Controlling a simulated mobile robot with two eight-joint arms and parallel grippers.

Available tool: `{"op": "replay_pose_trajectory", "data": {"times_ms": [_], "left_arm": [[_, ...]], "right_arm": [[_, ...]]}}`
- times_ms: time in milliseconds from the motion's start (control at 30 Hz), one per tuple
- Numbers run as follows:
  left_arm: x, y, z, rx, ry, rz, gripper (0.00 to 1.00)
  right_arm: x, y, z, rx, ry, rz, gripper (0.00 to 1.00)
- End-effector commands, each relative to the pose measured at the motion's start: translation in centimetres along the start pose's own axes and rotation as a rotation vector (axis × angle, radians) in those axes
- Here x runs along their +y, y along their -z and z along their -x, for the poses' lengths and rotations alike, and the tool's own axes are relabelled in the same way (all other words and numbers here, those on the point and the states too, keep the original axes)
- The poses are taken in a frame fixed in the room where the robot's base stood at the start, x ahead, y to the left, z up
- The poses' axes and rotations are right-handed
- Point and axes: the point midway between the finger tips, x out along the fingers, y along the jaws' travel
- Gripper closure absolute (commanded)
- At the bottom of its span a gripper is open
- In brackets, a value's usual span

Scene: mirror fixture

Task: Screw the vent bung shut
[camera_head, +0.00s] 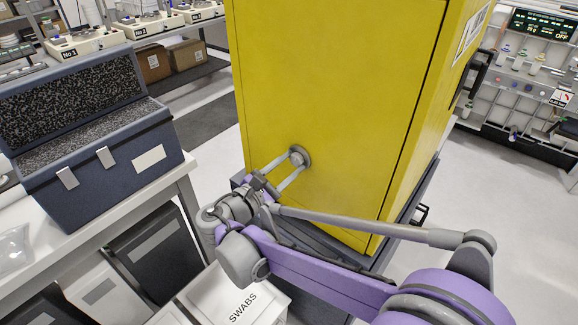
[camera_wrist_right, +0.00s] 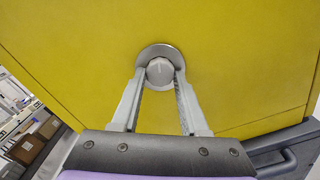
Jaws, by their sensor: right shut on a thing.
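The vent bung (camera_head: 297,154) is a round grey cap low on the side of a yellow cabinet (camera_head: 330,80). In the right wrist view the bung (camera_wrist_right: 160,72) sits in front of a wider grey ring (camera_wrist_right: 146,52) on the yellow panel. My right gripper (camera_head: 291,163) reaches the cabinet side. Its two fingers are shut on the bung, one on each side, as the right wrist view shows (camera_wrist_right: 160,76). The bung's threads and any gap behind it are hidden. My left gripper is not in view.
A bench with an open dark blue case (camera_head: 95,150) stands at the left. A white box marked SWABS (camera_head: 240,300) is below my right arm. Brown boxes (camera_head: 170,60) sit under the back bench. A rack (camera_head: 530,80) stands at the right, with open floor before it.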

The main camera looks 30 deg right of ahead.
Motion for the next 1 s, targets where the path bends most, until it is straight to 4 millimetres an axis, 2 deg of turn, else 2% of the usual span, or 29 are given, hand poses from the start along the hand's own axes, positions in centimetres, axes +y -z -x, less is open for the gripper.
{"op": "replay_pose_trajectory", "data": {"times_ms": [433, 1000], "left_arm": [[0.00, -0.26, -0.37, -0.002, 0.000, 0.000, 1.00], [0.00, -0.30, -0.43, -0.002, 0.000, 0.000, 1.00]], "right_arm": [[-0.12, 0.04, 0.02, 0.001, 0.001, 0.279, 1.00], [-0.12, 0.00, 0.02, 0.001, 0.000, 0.345, 1.00]]}}
